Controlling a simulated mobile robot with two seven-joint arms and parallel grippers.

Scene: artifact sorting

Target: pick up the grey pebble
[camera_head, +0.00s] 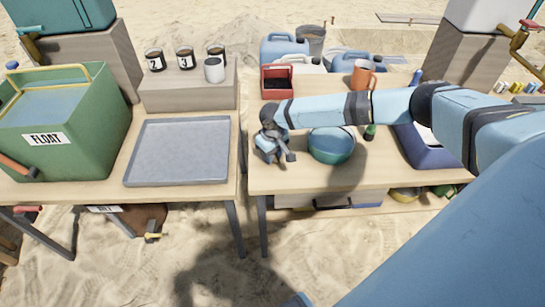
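I cannot make out the grey pebble; it may be hidden behind my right gripper or too small to tell. My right gripper (279,158) points down over the left part of the right-hand table (300,181), just left of a teal bowl (332,146). Its fingertips are low, near the tabletop. They are too small and dark to show whether they are apart or closed on something. My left gripper is not in view.
A grey tray (180,152) and a green FLOAT box (62,125) stand on the left table. A red box (277,84), an orange mug (362,75) and a blue tray (427,150) are on the right table. A narrow gap separates the tables.

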